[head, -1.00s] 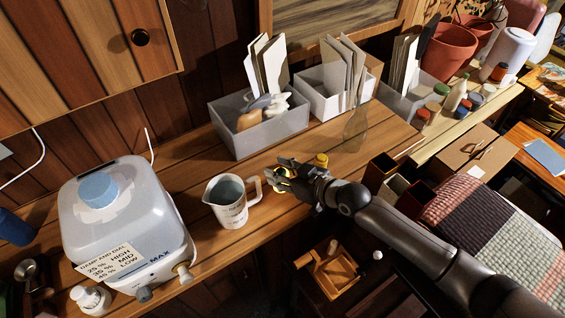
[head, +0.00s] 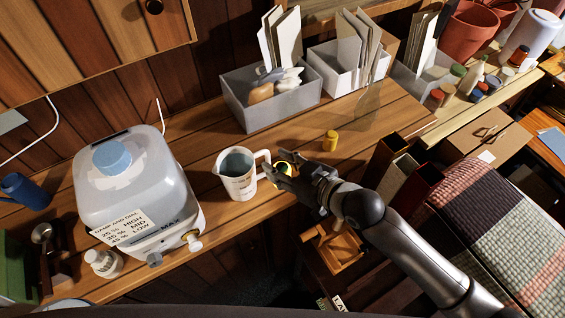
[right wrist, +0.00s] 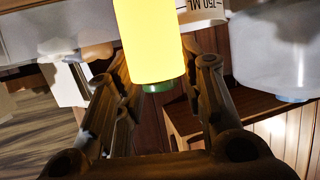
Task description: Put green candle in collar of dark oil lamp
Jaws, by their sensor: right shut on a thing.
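My right gripper (head: 281,172) is beside the handle of the measuring jug, above the front of the shelf. It is shut on a bright yellow cylinder with a green end (right wrist: 150,45), which shows between the fingers in the right wrist view; only a small yellow-green bit shows in the head view. I see no plainly green candle. A dark metal piece with a round cup-like top (head: 42,234) stands at the far left; I cannot tell whether it is the dark oil lamp. My left gripper is not in view.
The jug (head: 238,182) stands left of the gripper, near a white humidifier (head: 135,190). A small yellow jar (head: 330,141) stands behind my wrist. Grey bins (head: 270,108) line the back. Bare shelf lies behind the jug.

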